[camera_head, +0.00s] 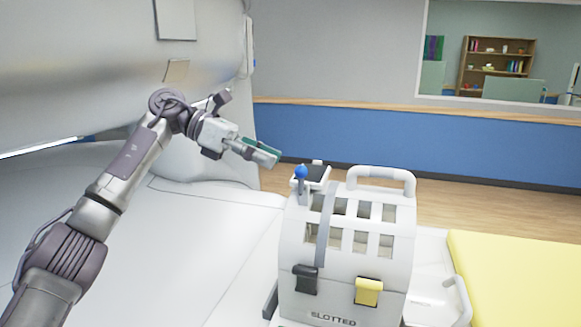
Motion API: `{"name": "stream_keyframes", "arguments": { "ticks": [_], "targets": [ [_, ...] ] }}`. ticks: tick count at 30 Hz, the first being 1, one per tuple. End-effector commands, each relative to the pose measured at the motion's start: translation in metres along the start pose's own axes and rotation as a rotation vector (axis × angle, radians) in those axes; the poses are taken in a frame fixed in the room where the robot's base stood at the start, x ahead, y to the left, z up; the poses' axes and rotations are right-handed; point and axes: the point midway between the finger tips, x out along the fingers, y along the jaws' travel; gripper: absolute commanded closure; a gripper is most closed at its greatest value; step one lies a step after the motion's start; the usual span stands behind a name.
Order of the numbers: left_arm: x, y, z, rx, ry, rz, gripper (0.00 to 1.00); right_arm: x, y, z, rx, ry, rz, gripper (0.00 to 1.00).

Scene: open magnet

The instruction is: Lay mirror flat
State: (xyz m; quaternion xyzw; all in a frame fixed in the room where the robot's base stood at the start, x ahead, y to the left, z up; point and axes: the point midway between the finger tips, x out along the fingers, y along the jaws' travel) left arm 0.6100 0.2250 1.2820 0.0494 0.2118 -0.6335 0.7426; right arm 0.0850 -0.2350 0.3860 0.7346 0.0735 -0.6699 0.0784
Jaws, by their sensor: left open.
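A white head coil labelled "SLOTTED" (333,293) stands upright on the scanner bed. At its top left a small white-framed plate with a dark face, which looks like the mirror (318,176), sits tilted beside a blue ball knob (301,172). My left gripper (268,156) reaches in from the left, above and left of the knob and apart from it. Its green-tipped fingers are open, seen nearly edge-on, with nothing visible between them. My right gripper is out of view.
The coil has a white top handle (382,175), a black latch (305,279) and a yellow latch (368,291). A yellow pad (515,275) lies to the right. The white bed (205,235) is clear left of the coil. The scanner body (90,65) rises behind my left arm.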

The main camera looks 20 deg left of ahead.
Motion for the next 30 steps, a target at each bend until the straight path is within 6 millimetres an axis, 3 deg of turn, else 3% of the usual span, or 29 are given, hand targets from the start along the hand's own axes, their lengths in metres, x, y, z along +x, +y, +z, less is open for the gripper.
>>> {"name": "stream_keyframes", "arguments": {
  "ticks": [3, 9, 30],
  "targets": [
    [-0.024, 0.000, 0.001, 0.000, -0.002, 0.002, 0.49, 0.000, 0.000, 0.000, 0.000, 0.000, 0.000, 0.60],
    [-0.044, 0.000, 0.001, 0.000, -0.001, 0.001, 0.49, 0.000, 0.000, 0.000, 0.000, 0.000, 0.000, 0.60],
    [-0.048, 0.000, 0.000, 0.001, 0.000, 0.000, 0.49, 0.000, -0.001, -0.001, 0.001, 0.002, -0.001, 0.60]
  ]
}}
